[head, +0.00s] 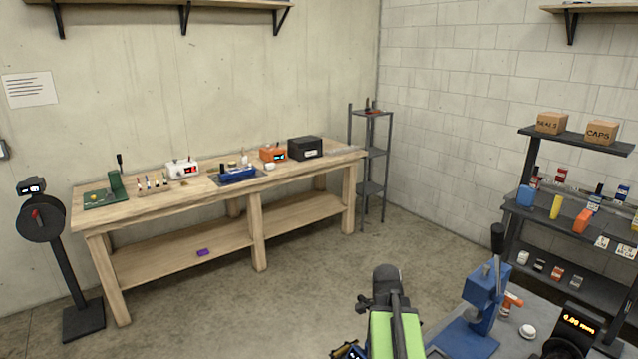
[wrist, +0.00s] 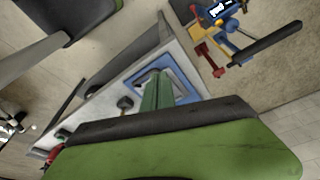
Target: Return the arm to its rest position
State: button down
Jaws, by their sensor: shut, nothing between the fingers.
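My folded arm shows at the bottom of the head view, with a green link and a dark joint at its top end. In the wrist view the green and dark parts of my own arm fill the lower middle and hide much of what lies behind. I cannot make out my gripper's fingers in either view. No object of the task other than the arm shows.
A blue lever press (head: 484,302) stands on a grey bench (head: 455,325) close right of my arm. A display unit (head: 575,330) stands farther right. A wooden workbench (head: 180,240) with several devices runs along the back wall. Open floor (head: 310,270) lies between.

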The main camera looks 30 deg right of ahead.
jog(key=w+a+f+n+b, duration=0.1)
jog(key=w+a+n, duration=0.35)
jog(key=a, duration=0.55)
jog(key=w+a+f+n+b, duration=0.1)
jog(key=w+a+f+n, duration=0.3)
jog(key=a, duration=0.6)
jog(key=w+a+r+n+y, duration=0.1)
jog(key=a+n+y, duration=0.1)
jog(key=a+n, duration=1)
jog(key=a, duration=0.4)
jog(key=shift+w+a+t+b, duration=0.15)
jog(key=shift+w+t+b, duration=0.05)
jog(key=shift+t+b, duration=0.2)
jog(key=shift+n, duration=0.25)
